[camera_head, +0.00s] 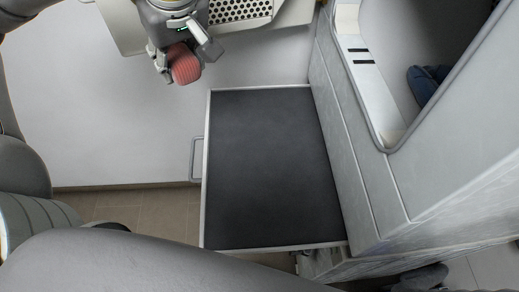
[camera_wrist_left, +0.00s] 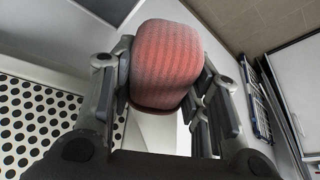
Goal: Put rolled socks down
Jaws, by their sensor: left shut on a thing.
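The rolled socks (camera_head: 185,65) are a red, ribbed bundle at the top of the head view. My left gripper (camera_head: 176,62) is shut on them and holds them above the white surface, up and left of the dark pull-out shelf. In the left wrist view the socks (camera_wrist_left: 166,62) fill the space between the two fingers of the left gripper (camera_wrist_left: 165,95). My right gripper does not show in either view.
A dark shelf (camera_head: 268,165) with a light rim and a side handle (camera_head: 195,158) is pulled out and bare. A dryer with an open door hole (camera_head: 385,75) stands at right, with a dark blue cloth (camera_head: 425,85) inside. A perforated panel (camera_head: 240,10) is behind the gripper.

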